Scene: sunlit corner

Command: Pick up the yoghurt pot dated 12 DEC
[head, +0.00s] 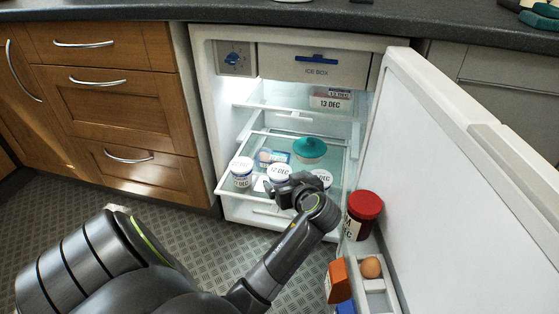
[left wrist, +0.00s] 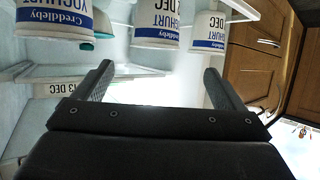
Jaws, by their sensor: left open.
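Three white yoghurt pots with blue bands stand on the fridge's lower glass shelf. The middle pot (head: 279,171) has a lid that seems to read 12 DEC; the left pot's (head: 242,172) date is unclear. The right pot (head: 321,177) is partly behind my left gripper (head: 282,191), and only DEC is legible. In the left wrist view the pots appear upside down along the top: one at left (left wrist: 55,22), one in the middle (left wrist: 157,24), one at right (left wrist: 208,32). My left gripper (left wrist: 157,78) is open and empty, just in front of the pots. My right gripper is out of view.
A teal-lidded bowl (head: 309,150) and a flat packet (head: 273,156) sit behind the pots. A box dated 13 DEC (head: 330,101) is on the shelf above. The open fridge door (head: 440,170) stands at right, holding a red-lidded jar (head: 363,210) and an egg (head: 371,267).

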